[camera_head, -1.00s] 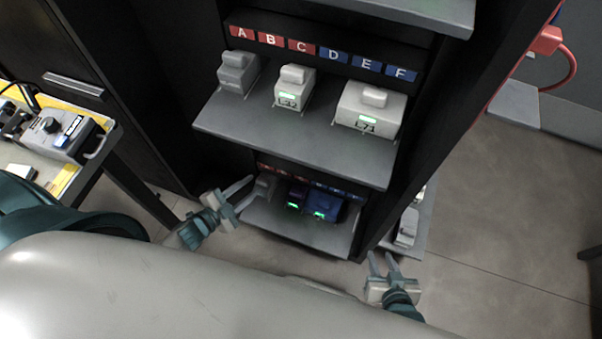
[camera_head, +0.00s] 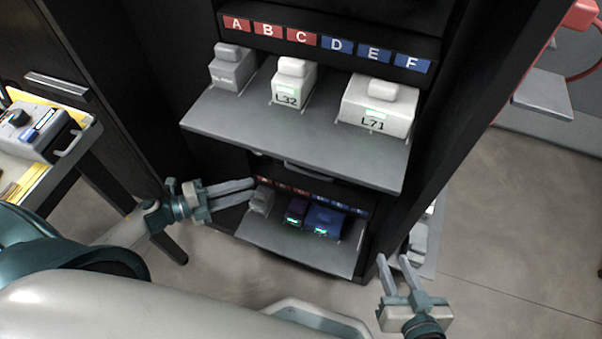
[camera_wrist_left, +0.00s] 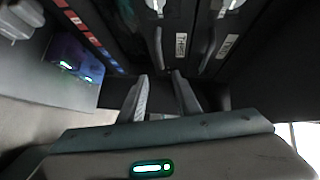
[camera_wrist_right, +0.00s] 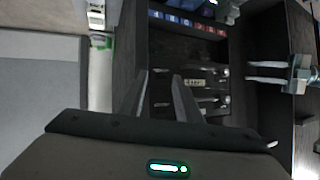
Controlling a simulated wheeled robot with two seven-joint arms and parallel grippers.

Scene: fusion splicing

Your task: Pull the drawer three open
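Dark drawer fronts show in the left wrist view, each with a bar handle and a white label. One label (camera_wrist_left: 181,45) appears to read THREE, and a handle (camera_wrist_left: 158,46) stands beside it. Another handle (camera_wrist_left: 207,48) is to its right. The drawers look shut. In the head view they are mostly hidden under the upper shelf, where one handle (camera_head: 307,172) shows. My left gripper (camera_head: 252,190) is open and empty at the left of the lower shelf, its fingers pointing toward the drawers, apart from the handles. My right gripper (camera_head: 392,262) is open and empty at the cabinet's right front.
The upper shelf (camera_head: 225,120) holds grey and white devices under labels A to F. The lower shelf (camera_head: 290,250) holds a grey device and purple and blue ones (camera_head: 324,221). A table (camera_head: 85,140) stands left. Open floor (camera_head: 510,220) lies to the right.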

